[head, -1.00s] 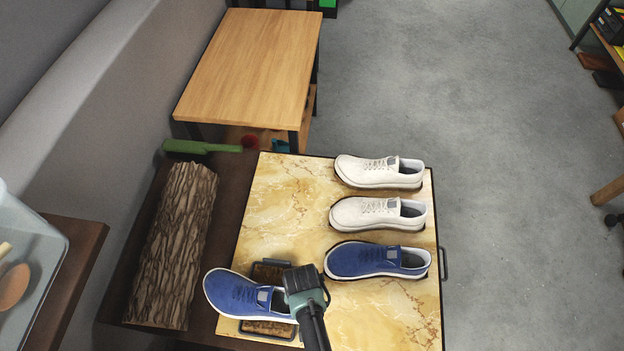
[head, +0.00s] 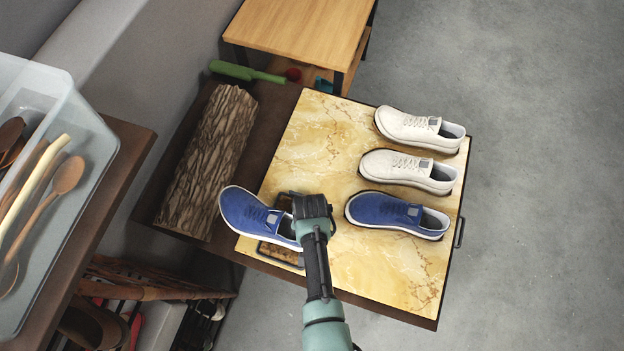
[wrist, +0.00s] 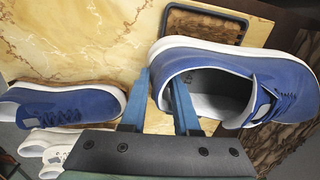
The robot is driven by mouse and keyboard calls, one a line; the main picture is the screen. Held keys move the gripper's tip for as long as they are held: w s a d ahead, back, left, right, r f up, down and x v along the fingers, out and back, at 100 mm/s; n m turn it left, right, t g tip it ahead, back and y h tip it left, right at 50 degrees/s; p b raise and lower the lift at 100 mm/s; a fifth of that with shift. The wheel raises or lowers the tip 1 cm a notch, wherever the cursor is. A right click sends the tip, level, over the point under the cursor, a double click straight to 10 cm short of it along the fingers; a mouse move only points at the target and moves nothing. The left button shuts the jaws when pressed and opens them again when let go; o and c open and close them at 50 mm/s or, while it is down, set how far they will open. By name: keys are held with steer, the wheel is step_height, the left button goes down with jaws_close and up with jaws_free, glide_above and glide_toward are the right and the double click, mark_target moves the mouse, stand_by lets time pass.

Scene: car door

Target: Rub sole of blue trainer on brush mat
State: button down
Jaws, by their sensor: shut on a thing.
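A blue trainer (head: 245,212) with a white sole is in my gripper (head: 300,222), at the left of the marbled board, toe pointing left. In the wrist view, one finger of my gripper (wrist: 162,82) is inside the opening of the trainer (wrist: 265,85) and the other is outside its heel wall. The brush mat (head: 279,256), brown bristles in a dark frame, lies under the trainer and is partly hidden by it; it also shows in the wrist view (wrist: 208,24). I cannot tell whether the sole touches the bristles.
A second blue trainer (head: 385,211) and two white trainers (head: 405,168) (head: 420,128) stand on the right of the marbled board (head: 325,130). A bark-covered log (head: 208,160) lies to the left. A green brush (head: 235,71) lies behind it. A clear bin of utensils (head: 45,110) is at far left.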

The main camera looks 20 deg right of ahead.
steer(key=shift+r+p, duration=2.2)
steer(key=shift+r, duration=0.5)
steer(key=shift+w, duration=0.1)
